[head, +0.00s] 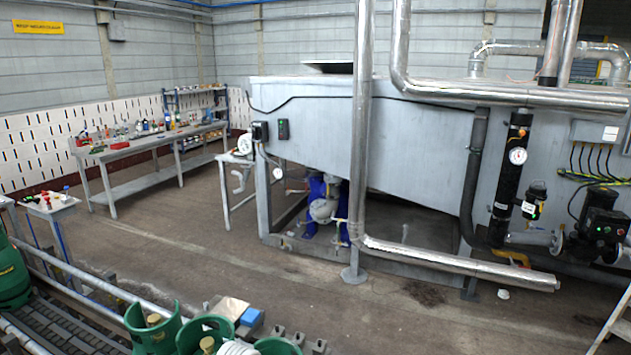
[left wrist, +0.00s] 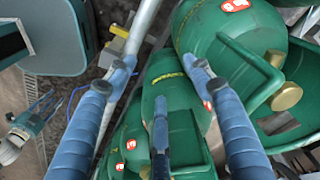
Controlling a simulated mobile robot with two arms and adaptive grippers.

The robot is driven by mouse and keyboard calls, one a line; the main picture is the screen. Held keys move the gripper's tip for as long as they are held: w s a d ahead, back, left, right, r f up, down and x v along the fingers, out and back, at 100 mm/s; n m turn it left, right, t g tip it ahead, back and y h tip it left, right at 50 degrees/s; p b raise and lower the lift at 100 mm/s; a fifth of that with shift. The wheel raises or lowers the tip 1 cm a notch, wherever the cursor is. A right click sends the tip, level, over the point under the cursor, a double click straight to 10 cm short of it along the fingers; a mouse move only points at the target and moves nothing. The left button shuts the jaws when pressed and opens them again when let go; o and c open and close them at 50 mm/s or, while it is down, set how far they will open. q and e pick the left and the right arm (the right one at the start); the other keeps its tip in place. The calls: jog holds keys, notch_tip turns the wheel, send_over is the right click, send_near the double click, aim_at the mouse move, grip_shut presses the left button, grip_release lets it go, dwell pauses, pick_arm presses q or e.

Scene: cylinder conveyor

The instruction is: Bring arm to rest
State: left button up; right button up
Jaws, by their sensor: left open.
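My left gripper (left wrist: 160,78) shows in the left wrist view with its blue-grey fingers spread apart and nothing between them. It is above several green gas cylinders; a large one (left wrist: 222,25) is at the upper right and another (left wrist: 178,90) is behind the middle finger. The gap between fingers and cylinders is hard to judge. In the head view, green cylinder collars (head: 152,330) show at the bottom edge, near a white ribbed part (head: 238,348) that I cannot identify. My right gripper is in neither view.
A roller conveyor (head: 60,320) runs along the lower left, with another green cylinder (head: 12,280) at the left edge. A small side table (head: 50,205) and a long workbench (head: 150,145) stand behind. A grey machine (head: 315,125) with pipes fills the right. Open floor lies between.

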pick_arm(q)
jog(key=s+a+f+n+b, duration=0.1)
jog(key=s+a+f+n, duration=0.2)
jog(key=s+f, duration=0.7)
jog(key=s+a+f+n+b, duration=0.15)
jog(key=s+f, duration=0.45)
jog(key=f, duration=0.8)
jog(key=s+a+f+n, duration=0.1)
jog(key=s+f, duration=0.3)
jog(key=s, duration=0.6)
jog(key=s+a+f+n, duration=0.1)
jog(key=s+a+f, duration=0.2)
jog(key=s, duration=0.8)
jog(key=s+a+f+n+y, duration=0.1)
jog(key=s+a+f+n, duration=0.1)
jog(key=s+f, duration=0.4)
jog(key=s, duration=0.5)
jog(key=shift+a, duration=0.2)
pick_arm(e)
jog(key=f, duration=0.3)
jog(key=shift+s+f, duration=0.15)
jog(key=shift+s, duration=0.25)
